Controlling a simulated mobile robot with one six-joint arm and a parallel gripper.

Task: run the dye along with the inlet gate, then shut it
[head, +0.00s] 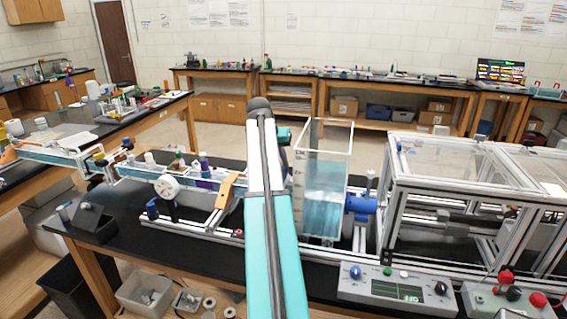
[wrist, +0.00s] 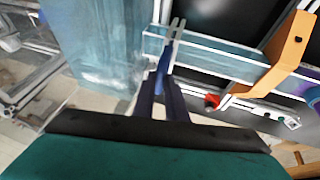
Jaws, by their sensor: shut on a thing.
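My gripper (wrist: 163,88) has its dark fingers shut on a slim blue handle (wrist: 166,60) at the near end of a clear, water-filled channel (wrist: 225,62). I take this handle to be the inlet gate's, but the gate plate itself is not clear. A pale forked piece (wrist: 177,28) stands just beyond the handle. A small red knob (wrist: 212,100) sits to the right of the fingers, apart from them. In the head view my arm covers the gripper and handle. I cannot pick out the dye outlet, and no dye streak shows in the channel.
A tall clear tank (head: 325,185) partly filled with water stands right of my arm; it fills the wrist view's left (wrist: 95,45). An orange bracket (wrist: 288,52) straddles the channel. A framed enclosure (head: 460,175) and a control box (head: 398,287) stand to the right.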

